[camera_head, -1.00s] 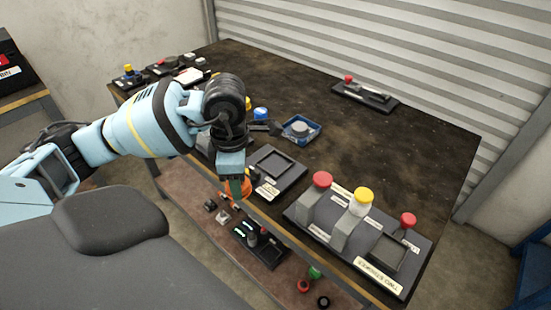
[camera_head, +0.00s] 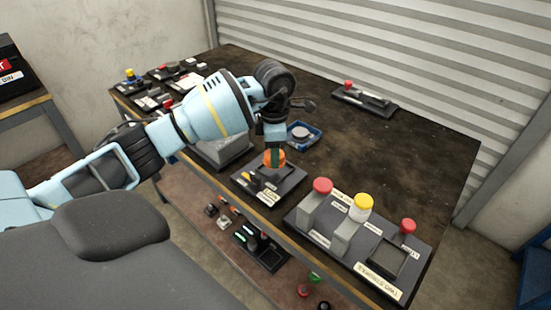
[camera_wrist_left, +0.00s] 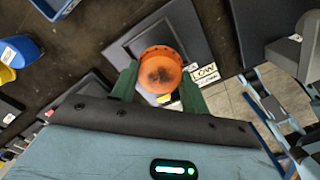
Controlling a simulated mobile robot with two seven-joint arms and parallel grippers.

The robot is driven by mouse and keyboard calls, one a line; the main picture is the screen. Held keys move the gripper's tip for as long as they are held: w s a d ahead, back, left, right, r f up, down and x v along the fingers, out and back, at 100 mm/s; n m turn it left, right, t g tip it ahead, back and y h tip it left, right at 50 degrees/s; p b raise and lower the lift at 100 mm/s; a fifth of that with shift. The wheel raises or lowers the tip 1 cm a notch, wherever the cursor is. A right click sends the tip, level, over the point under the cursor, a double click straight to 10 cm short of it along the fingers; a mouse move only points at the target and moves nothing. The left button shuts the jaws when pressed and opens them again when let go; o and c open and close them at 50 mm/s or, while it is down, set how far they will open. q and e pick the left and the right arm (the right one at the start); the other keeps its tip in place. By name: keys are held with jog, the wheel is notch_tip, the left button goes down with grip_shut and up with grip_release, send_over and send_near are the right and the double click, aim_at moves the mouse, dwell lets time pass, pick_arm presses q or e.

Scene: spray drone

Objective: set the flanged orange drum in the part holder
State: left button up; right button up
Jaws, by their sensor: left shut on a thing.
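The flanged orange drum (camera_head: 275,158) is held between the green fingers of my left gripper (camera_head: 274,153). It also shows in the left wrist view (camera_wrist_left: 161,68), where its round, dark-smudged face points at the camera. Below it is a dark plate with a square recess, which looks like the part holder (camera_head: 289,187); its rim also shows in the left wrist view (camera_wrist_left: 196,28). The drum appears above the recess area and covers part of it. I cannot tell whether it touches the plate. My right gripper is not in view.
Right of the plate stands a station with a red-capped post (camera_head: 322,186), a yellow-capped jar (camera_head: 361,208) and a square recess (camera_head: 384,258). A blue tray (camera_head: 314,143) lies behind the drum. The table's back right is mostly clear.

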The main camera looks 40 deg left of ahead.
pick_arm(q)
jog(key=shift+w, duration=0.1)
jog(key=shift+w, duration=0.3)
jog(key=shift+s+f, duration=0.1)
jog(key=shift+f, duration=1.65)
jog(key=shift+f, duration=0.2)
jog(key=o, duration=1)
notch_tip(320, 180, up, 12)
jog(key=shift+r, duration=0.2)
